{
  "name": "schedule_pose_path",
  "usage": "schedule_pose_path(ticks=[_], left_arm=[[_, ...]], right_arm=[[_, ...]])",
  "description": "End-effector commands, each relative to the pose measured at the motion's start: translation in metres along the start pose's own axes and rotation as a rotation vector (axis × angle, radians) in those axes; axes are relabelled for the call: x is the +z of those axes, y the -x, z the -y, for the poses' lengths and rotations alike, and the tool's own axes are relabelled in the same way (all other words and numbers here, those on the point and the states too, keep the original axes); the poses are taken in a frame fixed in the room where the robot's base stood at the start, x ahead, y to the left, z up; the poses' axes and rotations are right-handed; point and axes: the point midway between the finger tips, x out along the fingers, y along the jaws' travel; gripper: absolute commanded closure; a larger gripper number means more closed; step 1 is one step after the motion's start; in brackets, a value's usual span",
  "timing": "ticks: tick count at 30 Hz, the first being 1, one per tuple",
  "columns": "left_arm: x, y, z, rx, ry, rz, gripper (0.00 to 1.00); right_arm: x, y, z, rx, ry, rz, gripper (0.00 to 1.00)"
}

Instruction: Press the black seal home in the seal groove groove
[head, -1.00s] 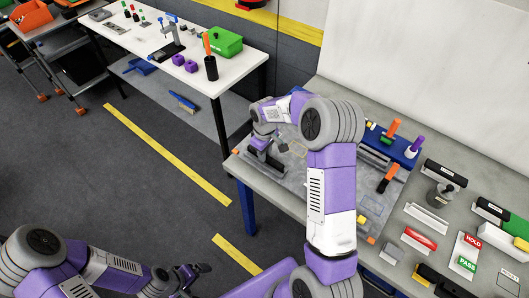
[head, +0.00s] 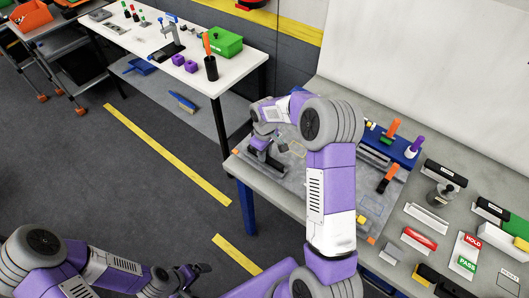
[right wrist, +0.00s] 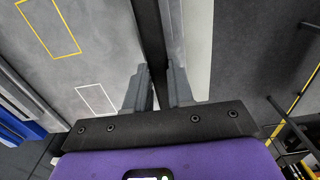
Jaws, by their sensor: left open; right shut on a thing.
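My right gripper (head: 265,156) is low over the left end of the grey mat on the bench. In the right wrist view, its two grey fingers (right wrist: 160,92) are shut on a long dark strip, which looks like the black seal (right wrist: 151,45). The strip runs away from the fingers, beside a grey metal bar (right wrist: 173,30). I cannot make out the groove or how deep the strip sits. In the head view my own gripper and arm hide most of that spot. My left gripper (head: 192,274) is open and empty, low at the bottom, away from the bench.
The grey mat (head: 372,205) has printed outlines. A blue rack (head: 403,152) with orange and purple handled tools stands behind it. Blocks, HOLD and PASS cards (head: 468,252) and a red part (head: 420,238) lie to the right. A white table (head: 130,40) stands at far left.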

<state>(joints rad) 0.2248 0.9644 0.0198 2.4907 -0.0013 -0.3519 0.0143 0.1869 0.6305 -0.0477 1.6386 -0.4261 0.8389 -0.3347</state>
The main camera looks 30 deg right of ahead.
Motion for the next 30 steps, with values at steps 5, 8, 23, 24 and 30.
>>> schedule_pose_path(ticks=[5, 8, 23, 24, 30], left_arm=[[0.0, -0.001, 0.0, 0.0, 0.0, 0.0, 0.0], [0.0, -0.003, 0.001, 0.0, 0.0, 0.0, 0.0], [0.0, -0.007, 0.003, 0.0, 0.0, 0.0, 0.0], [0.0, -0.007, 0.003, 0.0, 0.0, 0.0, 0.0], [0.0, -0.007, 0.003, 0.0, 0.0, 0.0, 0.0]], right_arm=[[0.0, -0.002, 0.0, 0.0, 0.0, 0.0, 1.0], [0.0, -0.004, 0.0, 0.0, 0.0, 0.0, 1.0], [0.0, -0.011, 0.0, 0.0, 0.0, 0.0, 0.52], [0.0, -0.011, 0.0, 0.0, 0.0, 0.0, 0.48], [0.0, -0.011, 0.0, 0.0, 0.0, 0.0, 0.48]])
